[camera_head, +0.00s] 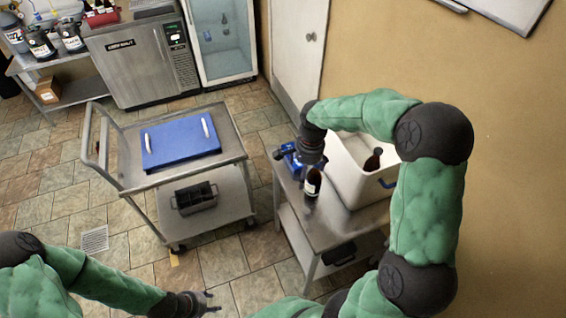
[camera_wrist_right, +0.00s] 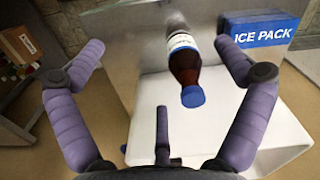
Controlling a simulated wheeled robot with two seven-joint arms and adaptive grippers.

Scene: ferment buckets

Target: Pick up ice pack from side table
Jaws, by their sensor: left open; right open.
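The blue ice pack (camera_head: 287,153) with white lettering is at the left back of the steel side table (camera_head: 328,232), partly hidden by my right gripper (camera_head: 310,158). In the right wrist view the ice pack (camera_wrist_right: 262,33) is at the upper right, outside the spread fingers. My right gripper (camera_wrist_right: 160,48) is open and empty above the table. A brown bottle (camera_head: 312,184) stands close to it; the bottle's blue cap (camera_wrist_right: 193,96) shows between the fingers in the wrist view. My left gripper (camera_head: 200,304) is open, low at the bottom of the head view, away from the table.
A white cooler box (camera_head: 350,180) with a brown bottle (camera_head: 374,161) in it stands on the side table, right of my right gripper. A steel cart (camera_head: 225,140) with a blue lid (camera_head: 180,143) stands to the left. Tiled floor lies between cart and table.

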